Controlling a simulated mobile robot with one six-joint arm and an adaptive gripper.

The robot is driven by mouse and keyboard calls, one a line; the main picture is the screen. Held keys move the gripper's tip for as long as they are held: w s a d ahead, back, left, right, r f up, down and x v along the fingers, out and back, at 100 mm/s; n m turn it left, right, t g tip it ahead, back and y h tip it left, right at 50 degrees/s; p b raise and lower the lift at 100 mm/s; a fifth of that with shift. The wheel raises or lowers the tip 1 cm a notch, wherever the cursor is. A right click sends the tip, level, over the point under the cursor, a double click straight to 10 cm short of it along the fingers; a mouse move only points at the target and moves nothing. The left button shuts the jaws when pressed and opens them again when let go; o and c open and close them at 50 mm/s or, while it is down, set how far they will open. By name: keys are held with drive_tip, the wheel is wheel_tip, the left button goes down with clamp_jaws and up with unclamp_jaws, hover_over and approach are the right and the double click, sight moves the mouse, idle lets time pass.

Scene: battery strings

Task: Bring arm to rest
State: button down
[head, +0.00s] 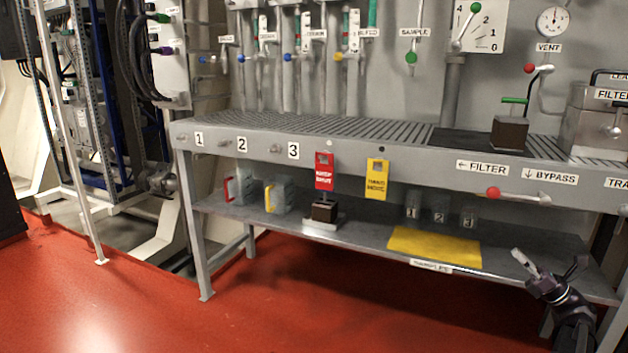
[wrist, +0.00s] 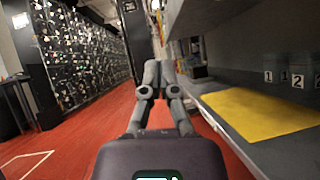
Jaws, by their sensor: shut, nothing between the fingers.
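My gripper (head: 546,263) is at the lower right in the head view, in front of the bench's lower shelf near its right end. In the wrist view my gripper (wrist: 160,72) points along the red floor beside the shelf, with its fingertips close together. It is shut and holds nothing. Part of my arm is cut off by the bottom edge of the head view.
The grey bench (head: 232,133) has a lower shelf (head: 360,232) with a yellow mat (head: 436,246), jugs (head: 240,186) and clear containers (head: 440,212). Valve levers stick out at its front, including a red knob (head: 493,193). The red floor (head: 300,310) in front is clear.

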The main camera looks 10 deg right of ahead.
drive_tip(key=w+a+f+n+g+h+p, duration=0.1)
drive_tip(key=w+a+f+n+g+p, duration=0.15)
drive_tip(key=a, duration=0.55)
drive_tip(key=w+a+f+n+g+h+p, duration=0.15)
drive_tip(key=a+n+g, duration=0.25)
drive_tip(key=a, duration=0.4)
drive_tip(key=w+a+f+n+g+h+p, duration=0.2)
drive_tip(key=w+a+n+g+p, duration=0.1)
drive_tip(key=a, duration=0.5)
drive_tip(key=s+a+f+n+g+h+p, duration=0.2)
drive_tip(key=s+a+n+g+h+p, duration=0.1)
drive_tip(key=a+n+h+p, duration=0.3)
drive_tip(key=s+a+f+n+g+h+p, duration=0.3)
drive_tip(key=s+a+n+g+h+p, duration=0.1)
drive_tip(key=a+n, duration=0.4)
wheel_tip(320, 180, up, 40)
drive_tip(key=s+n+h+p, duration=0.2)
drive_tip(key=n+h+p, duration=0.2)
drive_tip(key=p, duration=3.6)
drive_tip(key=shift+s+a+f+n, duration=0.15)
drive_tip(key=shift+s+a+n, duration=0.1)
drive_tip(key=shift+n, duration=0.2)
